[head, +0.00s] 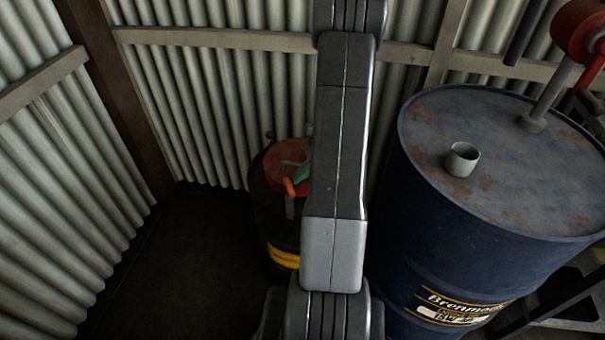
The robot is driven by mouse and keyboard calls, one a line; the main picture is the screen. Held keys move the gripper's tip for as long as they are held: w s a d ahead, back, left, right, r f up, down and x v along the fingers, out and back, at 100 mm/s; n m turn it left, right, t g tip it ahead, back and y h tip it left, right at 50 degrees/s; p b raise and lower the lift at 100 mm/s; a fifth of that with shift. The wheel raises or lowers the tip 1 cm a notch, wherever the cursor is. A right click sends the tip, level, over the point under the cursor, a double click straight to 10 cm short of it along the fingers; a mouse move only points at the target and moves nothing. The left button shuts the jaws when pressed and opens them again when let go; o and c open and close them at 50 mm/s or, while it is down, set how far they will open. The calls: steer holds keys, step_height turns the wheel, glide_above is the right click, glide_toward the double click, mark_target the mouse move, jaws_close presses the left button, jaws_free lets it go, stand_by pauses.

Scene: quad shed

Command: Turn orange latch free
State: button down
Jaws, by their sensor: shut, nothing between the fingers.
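A small dark drum (264,213) with a red lid (284,158) stands on the floor near the back wall. The orange latch (289,187) is at the front of the lid, its tip pointing down and to the left. A grey piece (290,208) hangs below it on the drum's side. A green part (302,173) shows just right of the latch. My arm crosses the middle of the picture and hides the right side of the drum and lid. My gripper is not in view.
A large blue drum (415,230) stands on the right, with a small metal cup (462,159) and the foot of a pump pipe (533,122) on its rusty top. Corrugated walls (75,185) close the left and back. Dark floor (190,270) left of the small drum is clear.

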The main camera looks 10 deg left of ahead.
steer(key=shift+w+a+p, duration=0.2)
steer(key=shift+a+p, duration=0.1)
steer(key=shift+a, duration=0.1)
stand_by(0.3)
stand_by(0.4)
steer(key=shift+s+d, duration=0.35)
steer(key=shift+s, duration=0.45)
